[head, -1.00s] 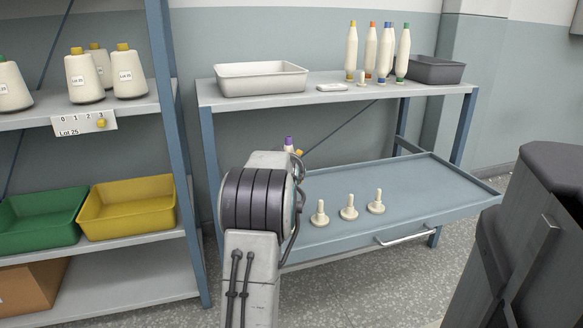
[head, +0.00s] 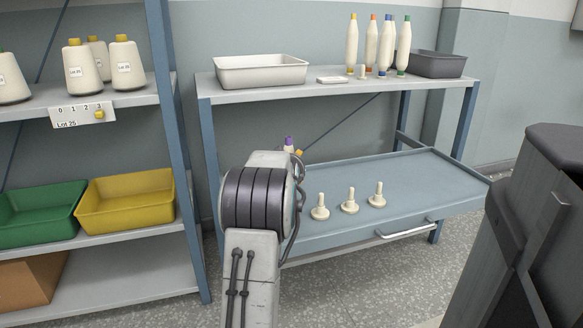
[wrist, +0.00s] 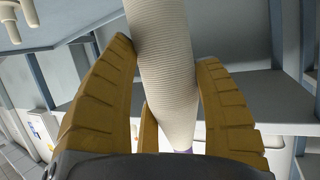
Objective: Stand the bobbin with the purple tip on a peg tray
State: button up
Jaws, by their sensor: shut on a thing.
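The bobbin with the purple tip (head: 289,142) shows only its tip in the head view, just above my arm, which hides the rest. In the wrist view its cream wound body (wrist: 165,70) lies between the yellow fingers of my gripper (wrist: 172,95), which is shut on it. The purple tip points to the bottom of that view. The peg tray (head: 425,195) is the blue lower shelf. Three cream pegs stand in a row on it: left peg (head: 320,208), middle peg (head: 350,201), right peg (head: 377,196). All three are bare.
Several bobbins with other tip colours (head: 371,45) stand on the upper shelf (head: 300,92), beside a white bin (head: 261,72) and a grey bin (head: 437,64). A rack with cones (head: 83,70) stands left. A dark cabinet (head: 530,230) is at front right.

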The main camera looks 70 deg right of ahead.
jog(key=shift+f+b, duration=0.85)
jog(key=shift+f, duration=0.2)
jog(key=o, duration=1.3)
jog(key=shift+v, duration=6.05)
